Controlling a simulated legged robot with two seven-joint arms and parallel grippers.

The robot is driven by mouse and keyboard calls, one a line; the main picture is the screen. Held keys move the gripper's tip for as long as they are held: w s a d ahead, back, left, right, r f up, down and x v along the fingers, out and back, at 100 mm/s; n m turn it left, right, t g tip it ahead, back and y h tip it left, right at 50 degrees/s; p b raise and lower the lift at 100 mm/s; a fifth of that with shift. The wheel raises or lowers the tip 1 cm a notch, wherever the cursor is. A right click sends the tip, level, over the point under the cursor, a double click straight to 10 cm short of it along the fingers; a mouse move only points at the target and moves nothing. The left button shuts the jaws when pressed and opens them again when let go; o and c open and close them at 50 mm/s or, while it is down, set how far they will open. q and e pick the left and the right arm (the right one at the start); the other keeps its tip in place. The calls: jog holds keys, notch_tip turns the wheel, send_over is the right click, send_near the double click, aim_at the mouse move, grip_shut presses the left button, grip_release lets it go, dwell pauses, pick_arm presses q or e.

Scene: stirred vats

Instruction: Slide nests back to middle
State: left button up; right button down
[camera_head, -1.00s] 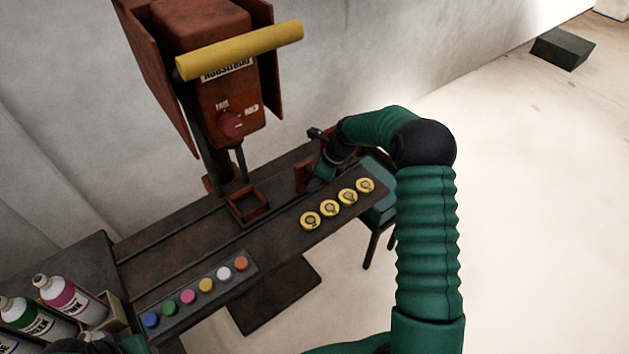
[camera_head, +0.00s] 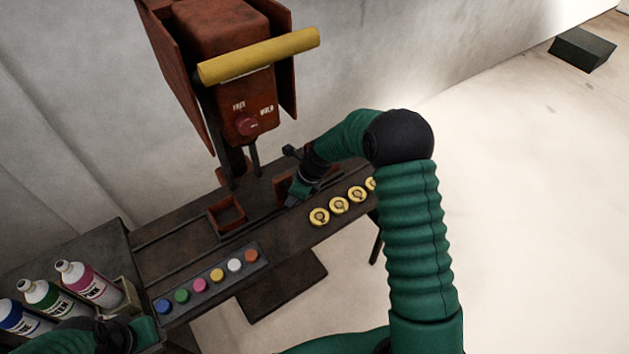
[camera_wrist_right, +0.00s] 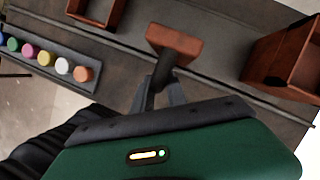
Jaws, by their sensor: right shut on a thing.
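One nest, an open square red-brown box (camera_head: 226,214), sits on the dark rail table below the press; its edge shows at the top left of the wrist view (camera_wrist_right: 97,10). A second open box (camera_wrist_right: 285,60) stands at the right in the wrist view; my right arm mostly hides it in the head view. Between them is a handle with a red-brown block head (camera_wrist_right: 173,42) and a dark stem. My right gripper (camera_wrist_right: 160,90) is shut on that stem; it shows in the head view too (camera_head: 297,195). My left gripper (camera_head: 145,330) is low at the left, its fingers unclear.
A red press (camera_head: 225,60) with a yellow bar and a red knob stands over the table's back. A strip of several coloured buttons (camera_head: 210,280) lies at the front left, yellow round pieces (camera_head: 339,205) at the front right. Bottles (camera_head: 90,285) stand at the left.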

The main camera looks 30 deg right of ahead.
jog(key=a+p, duration=0.1)
jog(key=a, duration=0.5)
jog(key=shift+w+a+r, duration=0.15)
jog(key=shift+a+r, duration=0.05)
jog(key=shift+r, duration=0.2)
jog(key=c, duration=1.7)
grip_release()
jog(key=shift+c, duration=0.2)
jog(key=o, duration=0.4)
jog(key=shift+a+f, duration=0.15)
jog(key=shift+f, duration=0.1)
jog(key=v, duration=1.7)
jog(key=shift+f, duration=0.15)
